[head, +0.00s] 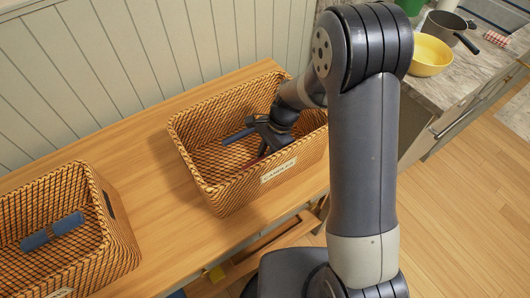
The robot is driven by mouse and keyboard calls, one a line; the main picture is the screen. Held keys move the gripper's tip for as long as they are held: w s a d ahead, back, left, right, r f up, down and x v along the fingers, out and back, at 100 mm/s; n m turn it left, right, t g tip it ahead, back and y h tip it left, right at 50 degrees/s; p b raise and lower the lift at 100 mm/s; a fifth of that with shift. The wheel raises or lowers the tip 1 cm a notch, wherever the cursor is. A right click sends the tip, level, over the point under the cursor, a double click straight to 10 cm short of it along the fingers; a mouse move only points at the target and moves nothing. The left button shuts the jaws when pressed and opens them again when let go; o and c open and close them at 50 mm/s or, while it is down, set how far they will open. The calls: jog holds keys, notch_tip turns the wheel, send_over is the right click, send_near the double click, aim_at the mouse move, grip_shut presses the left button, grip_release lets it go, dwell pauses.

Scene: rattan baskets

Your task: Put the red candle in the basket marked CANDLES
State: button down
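The basket marked CANDLES (226,199) is a brown rattan basket on the wooden table, with a white label on its front wall. My gripper (256,141) reaches down inside this basket, below the rim. Its fingers are dark and small here, and I cannot tell whether they are open or shut. A small reddish patch shows just under the gripper; it may be the red candle, but the gripper and the front wall hide most of it. A dark blue stick-like thing (236,136) shows beside the gripper, to its left, in the same basket.
A second rattan basket (117,238) stands at the left with a blue rolled thing (52,231) in it. Bare table (160,195) lies between the baskets. A panelled wall is behind. At the upper right, a counter holds a yellow bowl (429,57) and a pot (442,27).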

jog(key=shift+f, duration=0.15)
jog(key=c, duration=1.3)
grip_release()
jog(key=shift+r, duration=0.3)
jog(key=b+v, duration=0.1)
jog(key=v, duration=1.1)
jog(key=shift+f, duration=0.1)
